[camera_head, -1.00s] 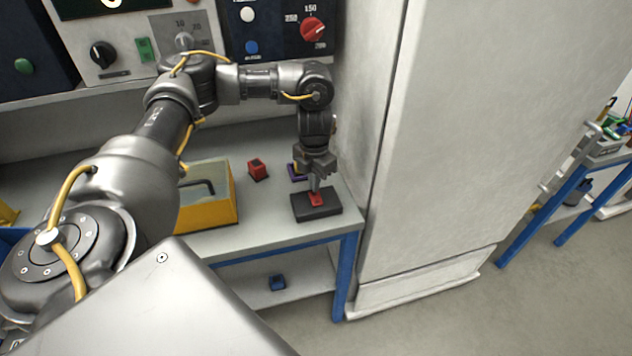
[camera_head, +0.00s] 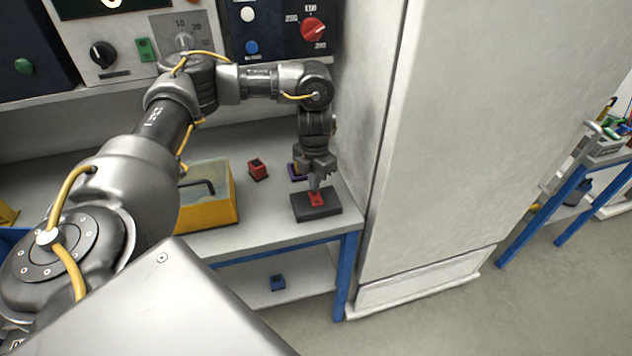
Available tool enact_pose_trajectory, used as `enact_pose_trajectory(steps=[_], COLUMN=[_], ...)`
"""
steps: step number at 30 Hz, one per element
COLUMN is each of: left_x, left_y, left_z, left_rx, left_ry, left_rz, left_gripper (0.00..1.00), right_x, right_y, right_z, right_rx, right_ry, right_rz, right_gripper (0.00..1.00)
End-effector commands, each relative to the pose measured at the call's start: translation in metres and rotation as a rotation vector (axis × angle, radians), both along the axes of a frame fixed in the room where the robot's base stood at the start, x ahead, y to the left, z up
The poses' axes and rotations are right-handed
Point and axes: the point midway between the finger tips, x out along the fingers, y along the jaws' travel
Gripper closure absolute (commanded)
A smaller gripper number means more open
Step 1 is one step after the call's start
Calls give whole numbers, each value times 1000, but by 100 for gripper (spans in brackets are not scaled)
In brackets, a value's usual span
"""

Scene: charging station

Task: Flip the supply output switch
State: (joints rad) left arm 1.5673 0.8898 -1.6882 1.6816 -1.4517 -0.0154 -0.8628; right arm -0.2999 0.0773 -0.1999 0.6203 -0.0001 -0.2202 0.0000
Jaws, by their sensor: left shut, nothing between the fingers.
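A black switch base (camera_head: 328,211) with a red rocker (camera_head: 316,199) lies near the front right corner of the grey workbench. My left gripper (camera_head: 314,187) points down over it, shut and empty. Its fingertips are at the red rocker and partly cover it; whether they touch it I cannot tell. Which way the rocker is tilted is too small to tell. My right gripper is not in view.
A yellow bin (camera_head: 209,209) holding a dark bent tool and a red block (camera_head: 258,169) stand left of the switch. A purple item (camera_head: 297,172) is partly hidden behind my gripper. A tall pale cabinet (camera_head: 480,120) stands close on the right. Panels with knobs (camera_head: 313,29) are behind.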

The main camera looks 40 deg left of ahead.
Motion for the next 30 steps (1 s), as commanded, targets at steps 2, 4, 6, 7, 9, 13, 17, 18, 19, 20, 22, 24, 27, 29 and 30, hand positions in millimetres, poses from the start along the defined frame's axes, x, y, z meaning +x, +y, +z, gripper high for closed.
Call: enact_pose_trajectory(steps=[2, 4, 6, 7, 9, 13, 17, 18, 19, 20, 22, 24, 27, 29, 30], left_x=[0, 0, 0, 0, 0, 0, 0, 0, 0, 0, 0, 0, 0, 0, 0], left_y=[0, 0, 0, 0, 0, 0, 0, 0, 0, 0, 0, 0, 0, 0, 0], left_z=[0, 0, 0, 0, 0, -1, -3, -4, -4, -5, -6, -7, -8, -9, -10], left_rx=[0, 0, 0, 0, 0, 0, 0, 0, 0, 0, 0, 0, 0, 0, 0], left_ry=[0, 0, 0, 0, 0, 0, 0, 0, 0, 0, 0, 0, 0, 0, 0], left_rz=[0, 0, 0, 0, 0, 0, 0, 0, 0, 0, 0, 0, 0, 0, 0], left_gripper=[100, 100, 100, 100, 100, 100, 100, 100, 100, 100, 100, 100, 100, 100, 100], right_x=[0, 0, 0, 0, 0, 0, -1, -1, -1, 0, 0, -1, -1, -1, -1], right_y=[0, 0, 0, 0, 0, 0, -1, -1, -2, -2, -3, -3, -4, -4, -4], right_z=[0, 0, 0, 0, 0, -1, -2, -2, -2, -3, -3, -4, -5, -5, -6], right_rx=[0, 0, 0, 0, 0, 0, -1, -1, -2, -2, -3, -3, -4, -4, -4], right_ry=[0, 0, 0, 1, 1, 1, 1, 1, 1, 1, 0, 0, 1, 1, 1], right_rz=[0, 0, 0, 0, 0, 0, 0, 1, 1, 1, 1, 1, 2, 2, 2], right_gripper=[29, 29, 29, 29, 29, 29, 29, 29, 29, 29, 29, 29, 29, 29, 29])
